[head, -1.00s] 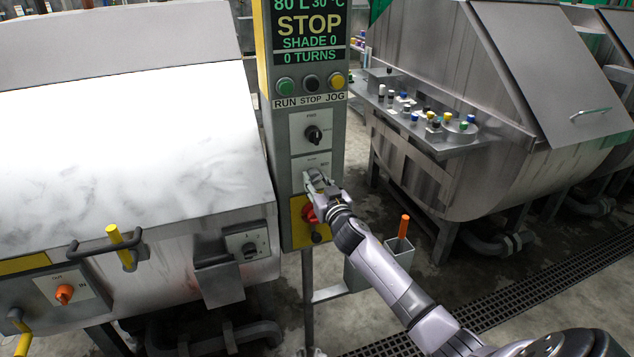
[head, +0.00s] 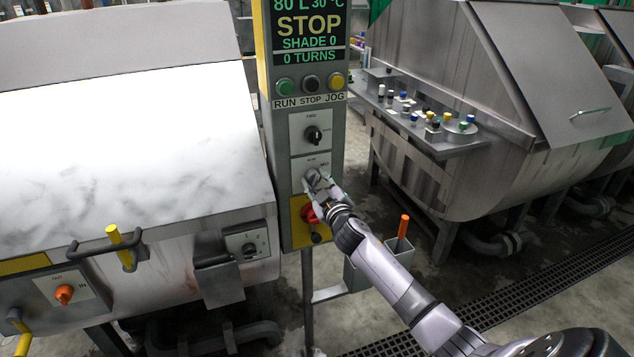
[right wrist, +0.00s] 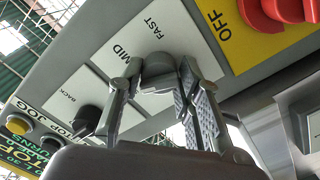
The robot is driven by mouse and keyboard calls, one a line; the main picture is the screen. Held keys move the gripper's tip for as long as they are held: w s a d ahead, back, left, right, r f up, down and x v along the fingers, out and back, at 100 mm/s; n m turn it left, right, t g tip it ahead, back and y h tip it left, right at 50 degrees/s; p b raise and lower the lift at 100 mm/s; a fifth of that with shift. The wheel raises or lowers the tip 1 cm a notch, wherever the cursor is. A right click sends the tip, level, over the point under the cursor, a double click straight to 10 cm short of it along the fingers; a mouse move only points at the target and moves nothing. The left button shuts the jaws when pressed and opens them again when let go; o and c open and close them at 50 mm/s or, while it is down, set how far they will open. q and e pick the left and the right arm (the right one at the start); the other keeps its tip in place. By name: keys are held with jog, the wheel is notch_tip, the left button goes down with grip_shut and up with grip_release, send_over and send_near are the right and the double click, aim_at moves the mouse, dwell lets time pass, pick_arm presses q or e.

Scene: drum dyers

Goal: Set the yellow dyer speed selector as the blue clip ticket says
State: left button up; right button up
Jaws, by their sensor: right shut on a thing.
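The speed selector is a dark round knob (right wrist: 158,64) on a white plate on the control column (head: 270,190), which has yellow edging. My right gripper (head: 314,180) is at this plate, and in the right wrist view its fingers (right wrist: 160,78) are shut on the knob from both sides. MID and FAST show beside the knob in the right wrist view; SLOW and MID show above the gripper in the head view. The fingers hide the knob's pointer, so I cannot tell its setting. I cannot make out a blue clip ticket. My left gripper is not in view.
The display (head: 308,30) reads STOP, SHADE 0, 0 TURNS. Above the selector is another black knob (head: 313,135); below it is a red switch (head: 309,214) on yellow. A dyer drum (head: 120,140) stands left, another (head: 470,100) right with a cluttered shelf.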

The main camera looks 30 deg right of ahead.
jog(key=shift+n, duration=2)
jog(key=o, duration=1.1)
jog(key=shift+o, duration=0.2)
jog(key=v, duration=1.2)
jog(key=shift+d+f, duration=0.1)
